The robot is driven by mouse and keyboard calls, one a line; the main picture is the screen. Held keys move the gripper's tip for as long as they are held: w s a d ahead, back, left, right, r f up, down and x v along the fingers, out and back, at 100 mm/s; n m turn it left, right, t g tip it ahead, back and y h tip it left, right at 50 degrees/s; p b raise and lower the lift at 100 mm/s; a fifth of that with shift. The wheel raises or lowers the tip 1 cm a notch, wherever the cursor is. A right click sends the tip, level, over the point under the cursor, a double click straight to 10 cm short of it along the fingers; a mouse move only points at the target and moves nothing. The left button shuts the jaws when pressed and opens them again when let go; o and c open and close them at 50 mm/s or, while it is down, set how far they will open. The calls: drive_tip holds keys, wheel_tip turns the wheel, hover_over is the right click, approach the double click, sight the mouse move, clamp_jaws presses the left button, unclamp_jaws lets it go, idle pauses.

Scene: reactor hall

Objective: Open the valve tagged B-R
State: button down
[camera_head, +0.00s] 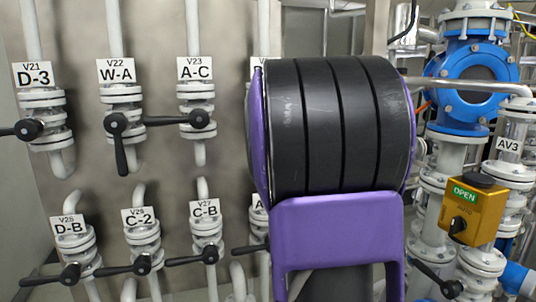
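No tag reading B-R in full shows. A partly covered tag (257,68) in the upper row, right of the A-C tag, shows only its left edge and part of a letter; I cannot tell if it is B-R. The valve under it is hidden behind my purple and black arm. In the lower row, another partly covered tag beginning with A (258,202) has a black handle (248,249) pointing left. My gripper is not in view.
Upper valves are tagged D-3 (33,74), W-A (116,70) and A-C (195,68). Lower ones are D-B (68,226), C-2 (138,216) and C-B (205,208). Right stand blue-flanged pipework (470,78), an AV3 tag (508,145) and a yellow OPEN actuator (473,210).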

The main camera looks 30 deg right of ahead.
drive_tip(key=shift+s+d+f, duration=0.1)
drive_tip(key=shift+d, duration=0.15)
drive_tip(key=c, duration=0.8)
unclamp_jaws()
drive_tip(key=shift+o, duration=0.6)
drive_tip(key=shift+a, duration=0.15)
